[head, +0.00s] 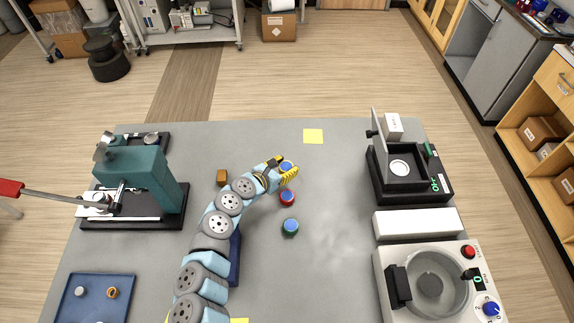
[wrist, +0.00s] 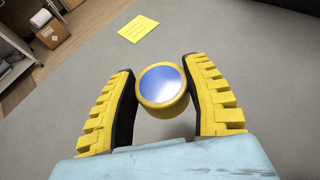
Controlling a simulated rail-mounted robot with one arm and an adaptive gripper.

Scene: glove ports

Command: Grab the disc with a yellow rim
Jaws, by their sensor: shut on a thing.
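The disc with a yellow rim (wrist: 163,88) has a shiny blue top and sits between the two yellow toothed fingers of my gripper (wrist: 165,95) in the wrist view. My gripper is shut on it. In the head view my gripper (head: 281,170) is over the middle of the table, and the disc's blue top (head: 286,166) shows between the fingers. I cannot tell whether the disc is touching the table. A red-rimmed disc (head: 287,198) and a green-rimmed disc (head: 290,227), both with blue tops, stand just in front of my gripper.
A teal press (head: 150,176) stands at the left and a blue tray (head: 75,308) at the front left. A small brown block (head: 222,177) is left of my arm. Black, white and round devices line the right side. A yellow note (head: 313,136) lies behind on clear table (head: 335,180).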

